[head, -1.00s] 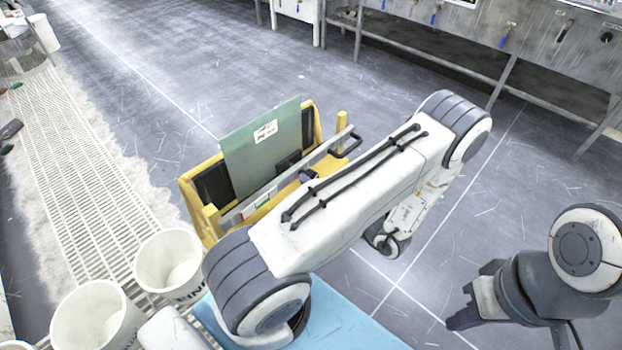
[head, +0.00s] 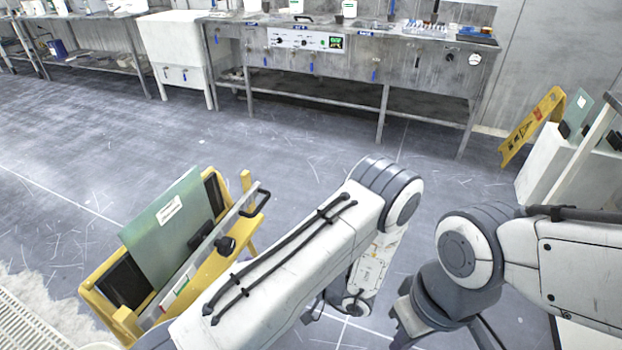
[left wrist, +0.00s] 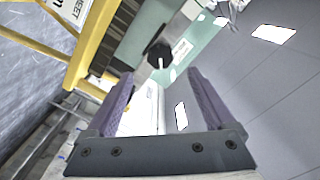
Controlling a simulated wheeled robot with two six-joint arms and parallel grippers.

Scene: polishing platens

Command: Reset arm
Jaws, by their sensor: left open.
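My left gripper (left wrist: 158,88) shows in the left wrist view with two purple fingers spread apart. Nothing is held between them. Past the fingertips is a black round knob (left wrist: 160,52) next to a pale green sheet. In the head view my left arm runs from the bottom left to a bent elbow, and its forearm hangs down. The arm hides most of the gripper there. My right arm comes in from the right, bent, and its dark end part (head: 405,320) is near the bottom edge; its jaws cannot be made out.
A yellow stand (head: 100,303) holding a green panel (head: 165,228) is close to my left arm. A steel bench (head: 345,75) and white cabinet (head: 178,50) line the back. A yellow sign (head: 530,128) leans beside a white block (head: 548,165) at right. Open floor lies between.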

